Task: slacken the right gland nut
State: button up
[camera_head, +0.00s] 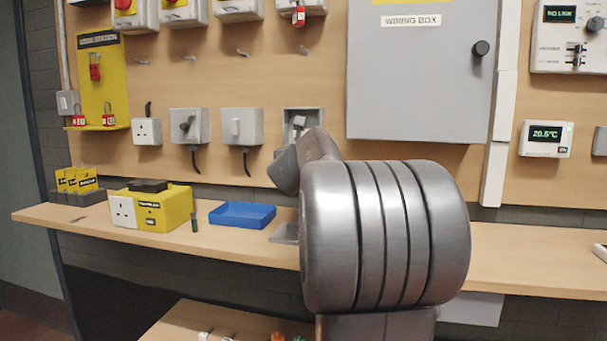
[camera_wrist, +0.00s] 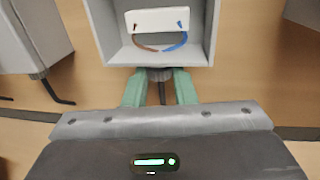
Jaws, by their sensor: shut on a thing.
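The right gland nut (camera_wrist: 160,75) is a dark ring under the bottom wall of an open grey box (camera_wrist: 211,40), with a dark cable below it. My gripper (camera_wrist: 160,90) has one green finger on each side of the nut, closed on it from below. In the wrist view, a white part with a brown and a blue wire (camera_wrist: 158,21) sits inside the box. In the head view the open box (camera_head: 288,115) shows behind my arm, which hides the nut and my fingertips.
Left of it, a grey switch box (camera_head: 242,126) has its own gland and hanging cable. A large wiring box (camera_head: 420,85) is to the right. Below, a shelf (camera_head: 520,262) carries a blue tray (camera_head: 242,222) and a yellow tester box (camera_head: 172,208).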

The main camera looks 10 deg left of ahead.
jog(key=shift+a+f+m+h+b, duration=0.15)
jog(key=shift+m+h+b, duration=0.25)
jog(key=shift+h+b, duration=0.4)
jog(key=shift+a+f+m+h+b, duration=0.15)
jog(key=shift+m+h+b, duration=0.3)
jog(key=shift+b, duration=0.5)
jog(key=shift+w+a+r+m+g+h+p, duration=0.1)
jog(key=shift+a+m+g+h+p, duration=0.15)
jog(key=shift+m+g+h+p, duration=1.05)
jog(key=shift+w+a+r+m+g+h+p, duration=0.1)
jog(key=shift+a+m+g+h+p, duration=0.25)
jog(key=shift+m+h+p, duration=1.8)
jog(key=shift+w+a+m+g+h+p, duration=0.15)
jog(key=shift+m+g+h, duration=0.8)
jog(key=shift+h, duration=1.95)
jog(key=shift+f, duration=0.1)
jog(key=o, duration=0.9)
jog(key=shift+s, duration=0.1)
jog(key=shift+c, duration=0.2)
jog(key=shift+o, duration=0.7)
jog(key=shift+r, duration=0.3)
